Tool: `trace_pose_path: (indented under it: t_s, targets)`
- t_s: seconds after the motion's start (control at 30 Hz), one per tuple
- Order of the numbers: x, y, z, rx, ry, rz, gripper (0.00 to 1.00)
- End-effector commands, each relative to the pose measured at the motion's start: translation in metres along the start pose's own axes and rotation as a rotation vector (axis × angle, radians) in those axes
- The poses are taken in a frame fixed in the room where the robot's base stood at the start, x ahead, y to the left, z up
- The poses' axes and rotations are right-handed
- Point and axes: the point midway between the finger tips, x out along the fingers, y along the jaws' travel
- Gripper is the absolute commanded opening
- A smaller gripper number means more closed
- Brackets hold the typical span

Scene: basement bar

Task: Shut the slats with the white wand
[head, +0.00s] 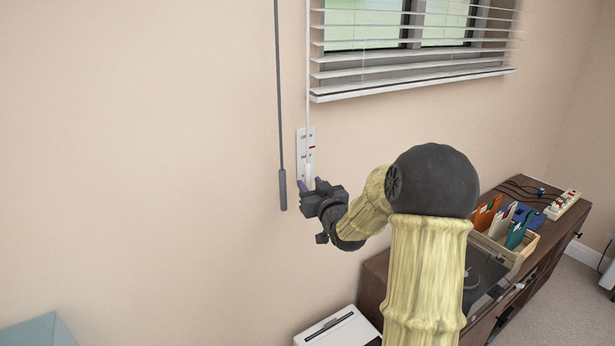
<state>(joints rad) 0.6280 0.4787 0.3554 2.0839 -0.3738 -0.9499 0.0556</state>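The white wand (308,90) hangs down the wall in the head view, left of the window blind. Its thicker lower end (307,173) is at my gripper (310,185). The two fingertips show on either side of that end, but I cannot tell whether they press on it. A dark grey wand (279,100) hangs parallel, just to the left, apart from my gripper. The white blind slats (410,57) are tilted open, with the window showing through the gaps.
A white label plate (300,150) is on the wall behind the white wand. A dark wooden cabinet (375,290) with a box of folders (515,245) and a power strip (563,205) stands right. A white device (340,330) is below. The wall at left is clear.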

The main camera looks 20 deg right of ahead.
Motion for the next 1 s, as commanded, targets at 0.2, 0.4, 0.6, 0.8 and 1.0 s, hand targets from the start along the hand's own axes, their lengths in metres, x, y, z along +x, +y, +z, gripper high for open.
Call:
trace_pose_path:
  t_s: [0.2,0.4,0.6,0.8,1.0]
  targets:
    - [0.025,0.0,-0.001,0.002,-0.001,-0.001,0.36]
    - [0.028,0.0,0.0,0.0,0.0,0.0,0.36]
    - [0.028,0.0,0.0,0.0,0.0,0.0,0.24]
    - [0.028,0.0,0.0,0.0,0.0,0.0,0.0]
    - [0.028,0.0,0.003,0.0,0.0,0.0,0.0]
